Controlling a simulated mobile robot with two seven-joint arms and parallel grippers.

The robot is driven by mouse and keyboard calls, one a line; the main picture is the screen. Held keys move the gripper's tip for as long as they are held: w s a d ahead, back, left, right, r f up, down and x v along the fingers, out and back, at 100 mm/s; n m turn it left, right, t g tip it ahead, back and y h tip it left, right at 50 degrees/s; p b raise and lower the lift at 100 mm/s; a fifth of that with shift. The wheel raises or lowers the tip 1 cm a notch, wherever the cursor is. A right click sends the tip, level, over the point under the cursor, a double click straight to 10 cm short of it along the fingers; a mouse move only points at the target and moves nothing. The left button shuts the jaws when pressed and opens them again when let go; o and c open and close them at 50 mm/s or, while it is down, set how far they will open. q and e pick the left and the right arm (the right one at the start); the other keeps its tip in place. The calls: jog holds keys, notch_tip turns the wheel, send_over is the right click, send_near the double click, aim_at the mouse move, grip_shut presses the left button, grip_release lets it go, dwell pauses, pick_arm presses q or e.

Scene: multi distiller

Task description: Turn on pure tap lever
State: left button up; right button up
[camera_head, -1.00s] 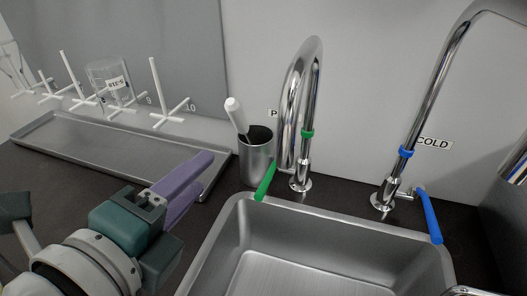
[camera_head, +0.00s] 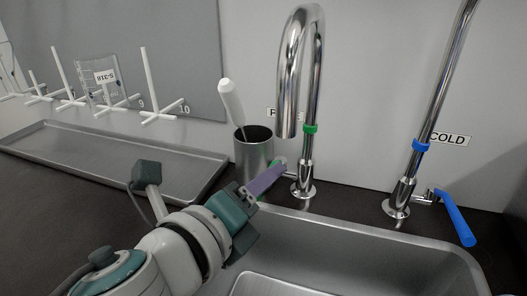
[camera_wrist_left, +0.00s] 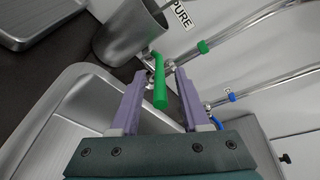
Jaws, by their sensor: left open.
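The pure tap (camera_head: 307,110) is a chrome gooseneck with a green ring, standing behind the sink. Its green lever (camera_head: 279,162) is mostly hidden behind my left gripper (camera_head: 268,178) in the head view. In the left wrist view the green lever (camera_wrist_left: 159,85) lies between the two purple fingers of my left gripper (camera_wrist_left: 157,90). The fingers are open, with a gap on both sides of the lever. The "PURE" label (camera_wrist_left: 181,14) shows in the left wrist view. My right gripper is not in view.
A metal cup (camera_head: 253,155) with a white-handled tool (camera_head: 232,103) stands just left of the tap. The cold tap (camera_head: 408,178) with a blue lever (camera_head: 455,217) is to the right. The steel sink (camera_head: 400,245) lies in front. A drying tray (camera_head: 60,140) is at the left.

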pick_arm(q)
jog(key=shift+w, duration=0.1)
jog(key=shift+c, duration=0.3)
grip_shut()
dwell(1.1)
